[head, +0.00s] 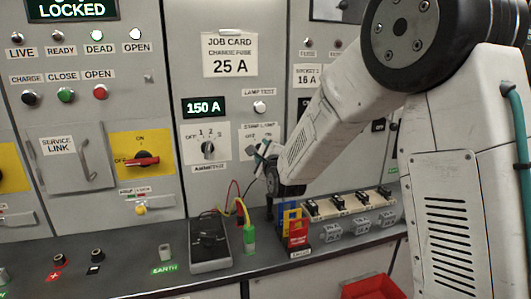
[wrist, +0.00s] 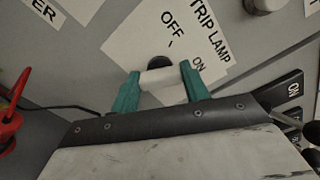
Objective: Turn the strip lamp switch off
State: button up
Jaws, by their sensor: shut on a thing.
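The strip lamp switch shows in the wrist view as a pale lever (wrist: 163,86) with a dark round base, on a white plate (wrist: 135,42) marked STRIP LAMP, OFF and ON. My gripper (wrist: 159,72) has its two teal fingers on either side of the lever, shut on it. Which mark the lever points to is not clear. In the head view my gripper (head: 264,152) is at the panel just below the strip lamp label (head: 258,128), and my gripper and arm hide the lever there.
An ammeter selector knob (head: 208,149) is to the left of my gripper, and a lamp test button (head: 260,107) above it. Below are a handheld meter (head: 209,243) with leads, a red and yellow block (head: 296,232) and a row of black-handled fuses (head: 347,204) on the ledge.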

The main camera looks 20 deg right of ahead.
jog(key=n, duration=0.6)
jog(key=shift+a+n, duration=0.3)
jog(key=shift+n, duration=0.1)
jog(key=n, duration=0.4)
jog(key=shift+f+n, duration=0.2)
jog(key=shift+n, duration=0.1)
jog(key=o, duration=1)
jog(key=shift+d, duration=0.1)
jog(key=s, duration=0.7)
jog(key=shift+s, duration=0.4)
